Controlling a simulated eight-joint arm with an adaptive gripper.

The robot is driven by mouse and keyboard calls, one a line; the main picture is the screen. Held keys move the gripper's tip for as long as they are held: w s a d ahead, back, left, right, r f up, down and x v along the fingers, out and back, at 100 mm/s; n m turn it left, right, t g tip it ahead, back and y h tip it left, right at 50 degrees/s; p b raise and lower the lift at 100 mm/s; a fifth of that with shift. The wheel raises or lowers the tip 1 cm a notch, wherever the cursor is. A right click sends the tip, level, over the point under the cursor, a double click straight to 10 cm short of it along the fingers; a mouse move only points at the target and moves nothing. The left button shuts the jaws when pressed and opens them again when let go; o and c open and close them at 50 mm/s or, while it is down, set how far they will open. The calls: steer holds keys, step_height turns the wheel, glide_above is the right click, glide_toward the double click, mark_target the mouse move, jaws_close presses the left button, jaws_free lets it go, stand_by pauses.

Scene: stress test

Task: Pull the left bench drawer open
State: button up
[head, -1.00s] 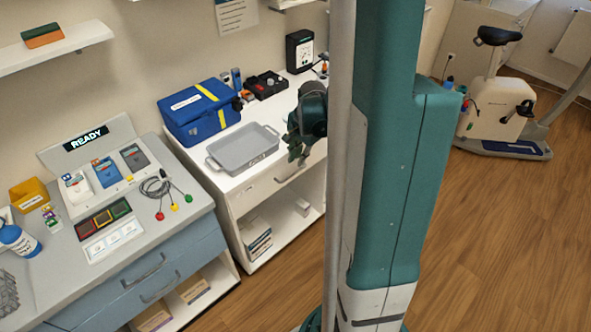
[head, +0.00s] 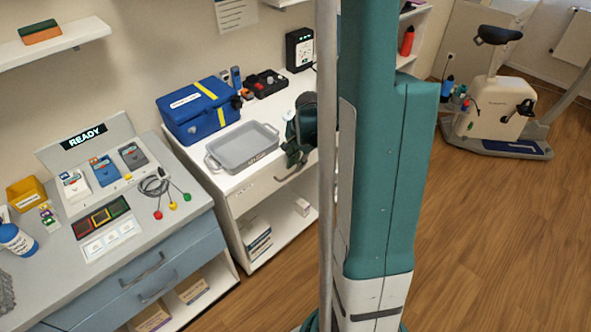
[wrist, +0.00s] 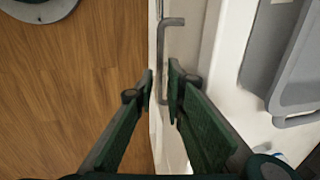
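The white bench has a drawer front (head: 248,194) below its top, which looks closed. Its grey bar handle (head: 291,174) sits near the right end of the front. My gripper (head: 294,160) is at this handle, partly hidden by my own arm column. In the wrist view the handle (wrist: 160,55) runs between the two fingertips of my gripper (wrist: 161,88). The fingers are apart, one on each side of the bar; I see no clear grip on it.
A grey tray (head: 243,148) and a blue case (head: 199,110) stand on the white bench top, close to my gripper. Open shelves with boxes lie below the drawer. Wooden floor (head: 500,230) in front is clear. An exercise bike (head: 500,105) stands far right.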

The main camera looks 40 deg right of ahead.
steer(key=shift+w+f, duration=0.15)
steer(key=shift+f, duration=0.55)
steer(key=shift+w+f, duration=0.1)
steer(key=shift+f, duration=0.55)
steer(key=shift+c, duration=0.3)
jaws_close()
steer(key=shift+s+b, duration=0.2)
steer(key=shift+b, duration=0.1)
steer(key=s+b, duration=0.1)
steer(key=s, duration=3.3)
steer(key=shift+s+b, duration=0.3)
steer(key=shift+b, duration=0.1)
